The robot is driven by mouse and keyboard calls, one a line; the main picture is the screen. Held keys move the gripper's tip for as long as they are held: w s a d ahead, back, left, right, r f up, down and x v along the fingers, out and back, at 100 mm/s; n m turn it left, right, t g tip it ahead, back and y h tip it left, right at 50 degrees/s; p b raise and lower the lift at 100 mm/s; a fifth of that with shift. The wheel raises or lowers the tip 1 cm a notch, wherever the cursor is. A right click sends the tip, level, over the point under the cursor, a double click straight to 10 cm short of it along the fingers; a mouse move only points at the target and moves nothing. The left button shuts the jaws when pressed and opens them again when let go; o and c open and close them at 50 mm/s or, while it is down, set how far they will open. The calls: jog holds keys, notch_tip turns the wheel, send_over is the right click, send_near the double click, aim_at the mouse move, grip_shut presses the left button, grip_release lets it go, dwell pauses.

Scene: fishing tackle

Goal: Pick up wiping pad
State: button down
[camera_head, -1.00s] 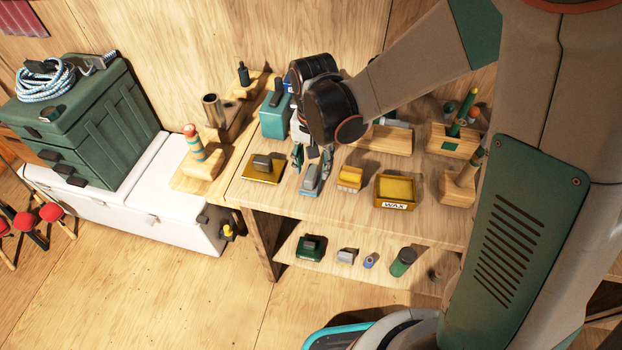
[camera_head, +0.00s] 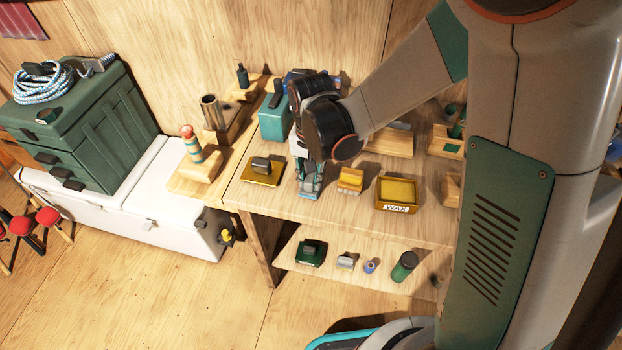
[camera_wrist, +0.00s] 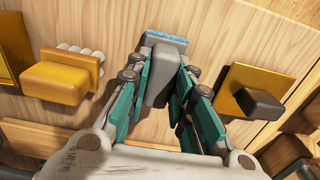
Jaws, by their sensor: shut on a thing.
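The wiping pad, with a light blue base and a grey block handle, is on the wooden table top. In the head view its blue base (camera_head: 309,189) shows below my gripper (camera_head: 311,172), which hides most of the handle. In the wrist view the grey handle (camera_wrist: 160,78) stands between the teal-lined fingers of my gripper (camera_wrist: 159,84), with the blue base edge (camera_wrist: 167,38) beyond it. My gripper is shut on the handle from both sides. I cannot tell any gap between pad and table.
A yellow plate with a dark handle (camera_head: 263,170) lies left of the pad. A yellow-handled brush (camera_head: 350,181) and a wax tray (camera_head: 396,193) stand to its right. A teal container (camera_head: 274,122) is close behind. A lower shelf (camera_head: 333,252) holds several small items.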

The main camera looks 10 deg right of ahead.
jog(key=shift+r, duration=0.1)
notch_tip(320, 180, up, 20)
jog(key=p, duration=1.4)
